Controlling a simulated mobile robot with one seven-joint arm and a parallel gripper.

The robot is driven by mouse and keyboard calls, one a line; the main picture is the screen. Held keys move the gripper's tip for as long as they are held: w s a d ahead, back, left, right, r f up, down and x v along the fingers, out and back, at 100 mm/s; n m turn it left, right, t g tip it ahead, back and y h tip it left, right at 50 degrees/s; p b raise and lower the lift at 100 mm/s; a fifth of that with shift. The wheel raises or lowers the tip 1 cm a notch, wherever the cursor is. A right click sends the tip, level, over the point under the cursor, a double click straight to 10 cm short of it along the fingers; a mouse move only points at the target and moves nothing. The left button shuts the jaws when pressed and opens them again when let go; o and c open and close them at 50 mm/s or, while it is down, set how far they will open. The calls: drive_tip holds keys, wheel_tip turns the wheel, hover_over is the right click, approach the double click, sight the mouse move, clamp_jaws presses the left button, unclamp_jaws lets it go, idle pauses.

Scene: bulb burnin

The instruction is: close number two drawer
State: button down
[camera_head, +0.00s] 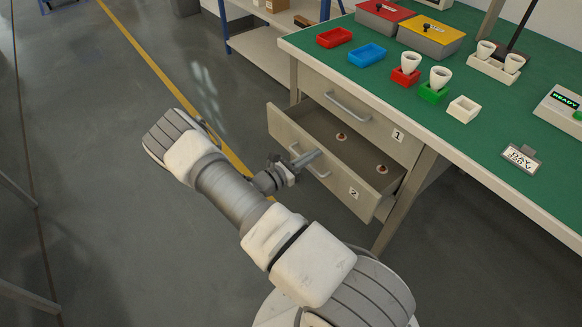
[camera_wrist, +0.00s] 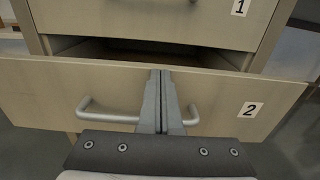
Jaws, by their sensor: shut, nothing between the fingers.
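The number two drawer (camera_head: 355,190) is the lower drawer under the bench and stands pulled well out. Two small round items with reddish-brown rims lie on its floor. Its front with the "2" label also shows in the wrist view (camera_wrist: 40,90), with a dark gap above it. Its bar handle (camera_wrist: 104,113) runs across the front, its middle hidden behind my fingers. My gripper (camera_head: 318,154) is shut and empty, with its fingertips at the drawer front by the handle. The fingers (camera_wrist: 161,75) reach up to the front's top edge; I cannot tell whether they touch it.
The number one drawer (camera_head: 365,125) above is closed. The green bench top (camera_head: 470,130) holds red and blue trays, lidded boxes, bulbs in holders and a "READY" device (camera_head: 565,105). A bench leg (camera_head: 405,205) stands right of the drawer. Open floor lies to the left.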

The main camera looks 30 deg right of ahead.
drive_tip(key=w+d, duration=0.2)
drive_tip(key=d, duration=0.8)
